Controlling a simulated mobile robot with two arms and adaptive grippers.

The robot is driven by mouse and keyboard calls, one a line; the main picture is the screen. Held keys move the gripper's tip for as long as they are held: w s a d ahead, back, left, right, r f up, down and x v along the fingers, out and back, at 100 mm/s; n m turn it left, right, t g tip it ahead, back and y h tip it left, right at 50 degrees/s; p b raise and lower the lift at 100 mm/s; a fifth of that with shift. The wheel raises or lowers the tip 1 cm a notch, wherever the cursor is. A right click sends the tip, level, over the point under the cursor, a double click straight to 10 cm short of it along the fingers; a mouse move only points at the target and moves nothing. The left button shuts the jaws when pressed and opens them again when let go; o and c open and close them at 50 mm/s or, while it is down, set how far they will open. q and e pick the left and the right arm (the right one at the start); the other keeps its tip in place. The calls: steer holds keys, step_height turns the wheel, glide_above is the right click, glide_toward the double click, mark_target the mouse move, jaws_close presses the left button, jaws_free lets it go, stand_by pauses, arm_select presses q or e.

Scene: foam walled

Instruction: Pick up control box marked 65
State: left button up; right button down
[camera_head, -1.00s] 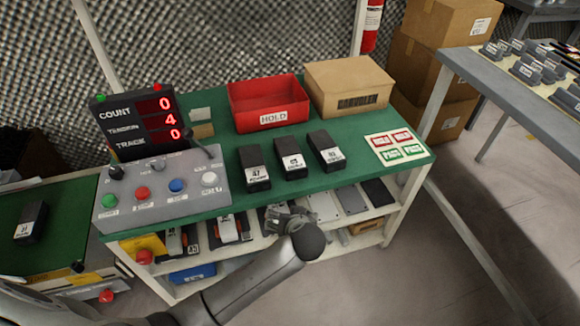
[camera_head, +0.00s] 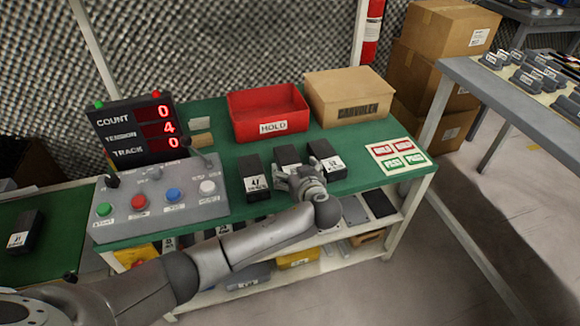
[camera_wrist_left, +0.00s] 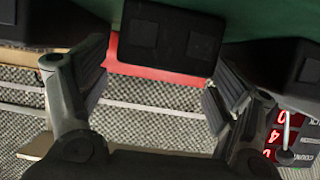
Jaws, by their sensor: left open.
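Three black control boxes stand in a row on the green bench top. The middle box (camera_head: 286,156) has its label hidden behind my left gripper (camera_head: 297,178). The left box (camera_head: 254,173) has a white label that seems to read 41 or 47. The right box (camera_head: 324,153) has a label too small to read surely. I cannot make out a 65 on any box. My left gripper is open at the near end of the middle box. In the left wrist view, the middle box (camera_wrist_left: 168,38) shows between the spread fingers (camera_wrist_left: 160,75). My right gripper is out of view.
A red HOLD tray (camera_head: 268,110) and a cardboard carton (camera_head: 347,95) stand behind the boxes. A console (camera_head: 160,205) with buttons and a counter display (camera_head: 135,128) is at left. A marked card (camera_head: 398,156) lies at right. Shelves below hold several items.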

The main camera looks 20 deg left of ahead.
mark_target(291, 163)
arm_select(q)
steer(key=x, duration=0.4)
steer(key=shift+w+r, duration=0.1)
steer(key=shift+r, duration=0.05)
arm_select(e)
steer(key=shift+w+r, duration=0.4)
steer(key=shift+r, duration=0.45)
arm_select(q)
steer(key=shift+c, duration=0.3)
steer(key=c, duration=0.9)
steer(key=shift+c, duration=0.7)
steer(key=shift+r, duration=0.1)
